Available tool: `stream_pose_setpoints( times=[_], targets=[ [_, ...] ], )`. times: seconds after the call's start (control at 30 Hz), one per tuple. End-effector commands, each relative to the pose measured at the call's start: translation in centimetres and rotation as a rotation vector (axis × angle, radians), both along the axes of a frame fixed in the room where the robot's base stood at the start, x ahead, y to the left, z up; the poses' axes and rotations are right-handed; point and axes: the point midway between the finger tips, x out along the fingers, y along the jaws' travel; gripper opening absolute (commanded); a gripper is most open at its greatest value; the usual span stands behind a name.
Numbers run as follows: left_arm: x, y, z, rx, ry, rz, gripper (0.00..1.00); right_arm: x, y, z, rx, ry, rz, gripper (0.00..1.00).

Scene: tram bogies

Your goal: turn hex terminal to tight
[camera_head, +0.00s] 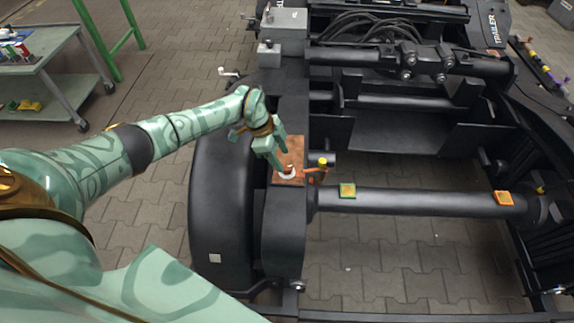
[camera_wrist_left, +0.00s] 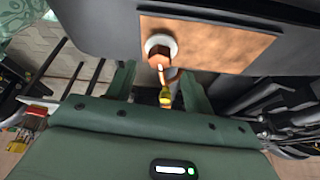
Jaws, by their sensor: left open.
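The hex terminal (camera_wrist_left: 159,56) is a copper-coloured hex head on a white round washer, set on a copper plate (camera_wrist_left: 215,45). In the head view the terminal (camera_head: 287,171) shows small on the copper plate (camera_head: 291,148), on the dark housing beside the wheel. My left gripper (camera_head: 279,160) is just above it, pointing down at the plate. In the left wrist view its two green fingers (camera_wrist_left: 160,82) are apart, with the terminal ahead between their lines and nothing visibly held. Whether a finger touches the terminal I cannot tell. My right gripper is not in view.
An orange-brown part with a yellow cap (camera_head: 323,161) sits close right of the plate. A grey cart (camera_head: 45,65) stands far left. Paved floor is open left of the wheel.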

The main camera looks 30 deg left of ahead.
Motion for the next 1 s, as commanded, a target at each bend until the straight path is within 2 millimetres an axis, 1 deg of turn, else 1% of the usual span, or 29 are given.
stream_pose_setpoints(
  times=[0.03, 0.1, 0.2, 0.33, 0.57, 0.6, 0.67, 0.7, 0.73, 0.77, 1.0],
  targets=[
    [0.0, -0.4, -1.4, -0.002, 0.005, 0.0, 0.52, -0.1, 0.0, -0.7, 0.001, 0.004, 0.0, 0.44],
    [0.2, -0.8, -2.3, -0.001, 0.003, 0.0, 0.52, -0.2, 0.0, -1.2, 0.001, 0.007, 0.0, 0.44],
    [0.4, -1.1, -3.2, 0.001, 0.001, 0.0, 0.52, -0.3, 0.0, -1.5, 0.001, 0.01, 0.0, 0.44],
    [0.4, -1.3, -3.5, 0.001, 0.0, 0.0, 0.52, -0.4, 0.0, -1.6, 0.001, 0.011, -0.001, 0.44],
    [0.5, -1.4, -3.4, 0.0, -0.001, 0.0, 0.52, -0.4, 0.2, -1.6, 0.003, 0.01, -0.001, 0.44],
    [0.5, -1.4, -3.4, 0.0, -0.001, -0.001, 0.46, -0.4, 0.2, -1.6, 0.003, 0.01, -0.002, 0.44],
    [0.5, -1.4, -3.4, 0.0, -0.001, -0.001, 0.3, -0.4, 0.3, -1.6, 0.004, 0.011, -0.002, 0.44],
    [0.5, -1.4, -3.4, 0.0, -0.001, -0.001, 0.19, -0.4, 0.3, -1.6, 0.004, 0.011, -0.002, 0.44],
    [0.5, -1.4, -3.4, 0.0, -0.001, -0.001, 0.1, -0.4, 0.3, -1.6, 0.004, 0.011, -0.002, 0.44],
    [0.5, -1.4, -3.4, 0.0, -0.001, -0.001, 0.07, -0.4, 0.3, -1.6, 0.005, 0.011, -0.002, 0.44],
    [0.5, -1.3, -3.4, 0.0, -0.001, -0.011, 0.07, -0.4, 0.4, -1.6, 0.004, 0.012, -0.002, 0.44]
  ],
)
